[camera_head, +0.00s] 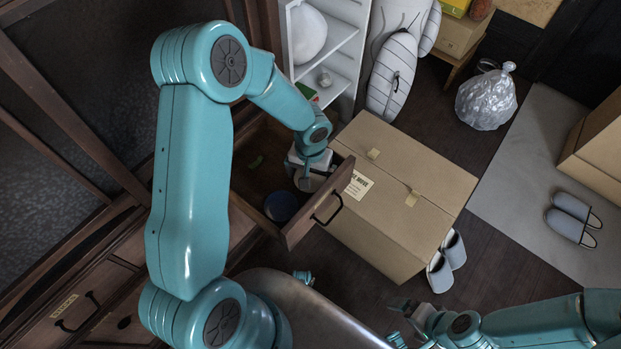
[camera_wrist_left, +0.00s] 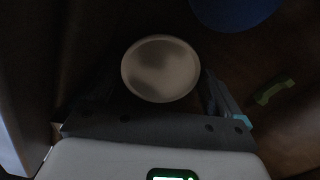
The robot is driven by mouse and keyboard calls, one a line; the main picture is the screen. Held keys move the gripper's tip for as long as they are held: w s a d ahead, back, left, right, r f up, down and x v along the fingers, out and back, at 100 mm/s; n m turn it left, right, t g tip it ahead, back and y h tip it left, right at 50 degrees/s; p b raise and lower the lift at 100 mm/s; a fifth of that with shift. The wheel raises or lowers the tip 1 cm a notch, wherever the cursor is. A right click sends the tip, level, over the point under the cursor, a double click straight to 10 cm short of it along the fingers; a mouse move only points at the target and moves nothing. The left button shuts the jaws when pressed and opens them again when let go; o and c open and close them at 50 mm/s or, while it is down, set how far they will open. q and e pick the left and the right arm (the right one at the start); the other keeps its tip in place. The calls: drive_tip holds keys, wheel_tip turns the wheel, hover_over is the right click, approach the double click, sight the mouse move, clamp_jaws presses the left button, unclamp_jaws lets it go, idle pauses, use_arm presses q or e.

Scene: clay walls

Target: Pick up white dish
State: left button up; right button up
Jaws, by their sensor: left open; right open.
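The white dish (camera_wrist_left: 160,68) is round and lies in the open wooden drawer (camera_head: 297,229). In the left wrist view it sits between the spread fingers of my left gripper (camera_wrist_left: 163,88). I cannot tell whether the fingers touch it. In the head view my left arm reaches down into the drawer, and its wrist hides most of the dish. My right gripper (camera_head: 402,322) is open and empty at the lower right, away from the drawer.
A blue round dish (camera_head: 281,207) and a small green object (camera_wrist_left: 273,91) also lie in the drawer. A cardboard box (camera_head: 400,190) stands close to the right of the drawer front. A white shelf (camera_head: 340,45) stands behind. Slippers (camera_head: 440,272) lie beside the box.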

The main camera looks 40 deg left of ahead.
use_arm(q)
drive_tip(key=shift+c, duration=0.3)
drive_tip(key=c, duration=0.7)
